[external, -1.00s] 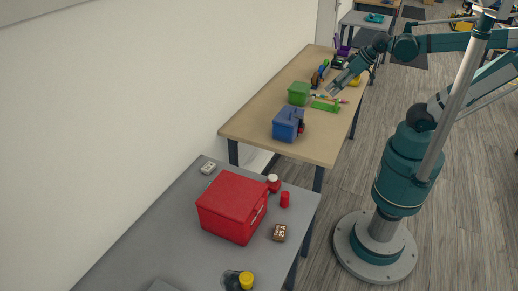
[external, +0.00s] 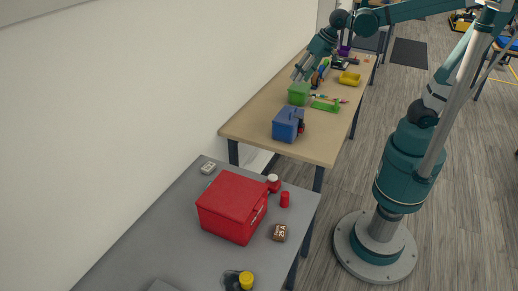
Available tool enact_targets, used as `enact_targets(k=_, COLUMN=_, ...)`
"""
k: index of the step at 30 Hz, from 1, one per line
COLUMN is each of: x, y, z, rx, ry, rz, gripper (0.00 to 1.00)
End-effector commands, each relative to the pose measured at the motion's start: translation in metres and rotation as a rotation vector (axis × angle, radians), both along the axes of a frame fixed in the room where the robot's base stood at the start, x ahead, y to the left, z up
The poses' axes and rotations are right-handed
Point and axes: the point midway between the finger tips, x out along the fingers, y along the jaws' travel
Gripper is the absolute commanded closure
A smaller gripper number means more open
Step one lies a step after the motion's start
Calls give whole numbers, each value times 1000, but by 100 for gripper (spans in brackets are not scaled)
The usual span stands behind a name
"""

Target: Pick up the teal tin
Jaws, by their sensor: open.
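I cannot make out a teal tin for certain in the external view. My gripper (external: 299,76) is open and empty, with its fingers pointing down and left over the far-left part of the wooden table. In the picture its fingertips are just above the green box (external: 298,94); I cannot tell how high they are. My arm covers part of the far end of the room, including the spot where a small teal thing showed earlier.
The wooden table (external: 250,128) also holds a blue box (external: 286,125), a green tray (external: 326,106), a yellow bin (external: 349,79) and a purple holder (external: 344,51). The nearer grey table (external: 150,247) holds a red box (external: 231,207) and several small items.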

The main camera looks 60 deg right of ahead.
Motion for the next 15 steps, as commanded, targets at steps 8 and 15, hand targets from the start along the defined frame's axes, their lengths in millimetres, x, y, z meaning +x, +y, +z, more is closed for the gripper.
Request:
enact_targets(k=8, x=40, y=41, z=7, rx=52, ry=58, rz=-87, gripper=57)
enact_targets(k=15, x=71, y=79, z=6, rx=89, ry=109, rz=-166, gripper=57)
